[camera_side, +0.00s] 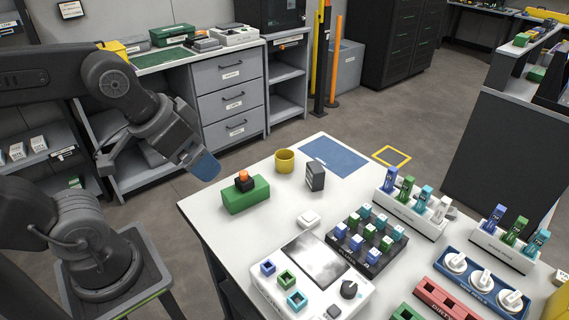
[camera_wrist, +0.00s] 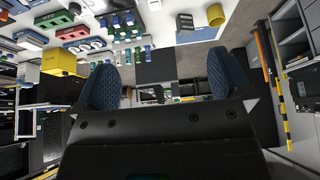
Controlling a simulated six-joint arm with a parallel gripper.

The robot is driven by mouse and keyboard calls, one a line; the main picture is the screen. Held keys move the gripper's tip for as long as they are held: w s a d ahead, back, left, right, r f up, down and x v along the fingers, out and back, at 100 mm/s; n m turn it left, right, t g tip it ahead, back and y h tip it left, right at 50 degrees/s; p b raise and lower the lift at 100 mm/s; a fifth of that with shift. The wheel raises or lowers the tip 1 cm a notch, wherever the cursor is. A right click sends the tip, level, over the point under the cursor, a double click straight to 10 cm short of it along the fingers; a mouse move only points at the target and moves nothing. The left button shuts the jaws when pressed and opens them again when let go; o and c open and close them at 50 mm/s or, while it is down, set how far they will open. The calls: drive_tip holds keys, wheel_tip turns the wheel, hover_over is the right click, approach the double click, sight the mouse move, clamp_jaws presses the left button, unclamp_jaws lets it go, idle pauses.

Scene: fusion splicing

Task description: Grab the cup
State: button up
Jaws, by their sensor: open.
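The yellow cup (camera_side: 285,164) stands upright on the white table, near its back edge, between a green block and a dark grey box. A yellow cup (camera_wrist: 217,16) also shows at the top right of the wrist view. My gripper (camera_side: 204,165) is raised to the left of the table, well apart from the cup. In the wrist view its two blue textured fingers are wide apart, and my gripper (camera_wrist: 162,80) is open and empty.
The green block (camera_side: 246,197) with an orange-topped black button stands left of the cup. The dark grey box (camera_side: 315,176) is close on its right. A blue mat (camera_side: 334,155) lies behind. Switches, sockets and racks fill the table's front and right.

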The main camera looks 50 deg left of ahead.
drive_tip(key=shift+w, duration=0.1)
drive_tip(key=n+g+y, duration=0.4)
drive_tip(key=n, duration=0.9)
hover_over(284, 158)
drive_tip(key=s+d, duration=0.2)
drive_tip(key=d, duration=0.2)
drive_tip(key=f, duration=2.4)
drive_tip(key=shift+s+a+f, duration=0.15)
drive_tip(key=shift+s+f, duration=0.05)
drive_tip(key=shift+f, duration=0.15)
drive_tip(key=shift+x, duration=3.05)
drive_tip(key=shift+w+r, duration=0.1)
drive_tip(key=shift+w, duration=0.05)
drive_tip(key=c, duration=1)
